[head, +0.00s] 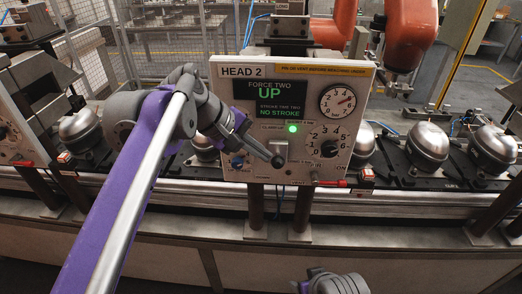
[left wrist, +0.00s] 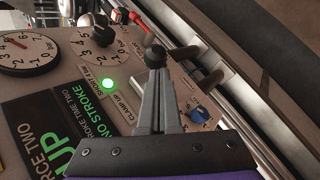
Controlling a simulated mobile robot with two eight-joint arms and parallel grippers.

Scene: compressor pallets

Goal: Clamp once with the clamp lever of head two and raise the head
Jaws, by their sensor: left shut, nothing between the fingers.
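The head two panel (head: 230,100) stands upright in the middle of the head view. Its screen (head: 270,101) reads FORCE TWO UP and NO STROKE. The clamp lever's black ball knob (head: 278,161) sits in front of a pale plate (head: 279,148) marked CLAMP UP. My left gripper (head: 265,153) is shut, its fingertips at the knob; I cannot tell whether they touch. In the left wrist view the fingers (left wrist: 158,75) point at the knob (left wrist: 155,55), which hides part of the panel. My right gripper's fingers do not show.
A green lamp (head: 293,128), a gauge (head: 338,101), a numbered dial (head: 329,148) and a blue knob (head: 237,162) are on the panel. Steel compressors (head: 428,141) stand along the line behind. An orange robot arm (head: 411,35) is at the back.

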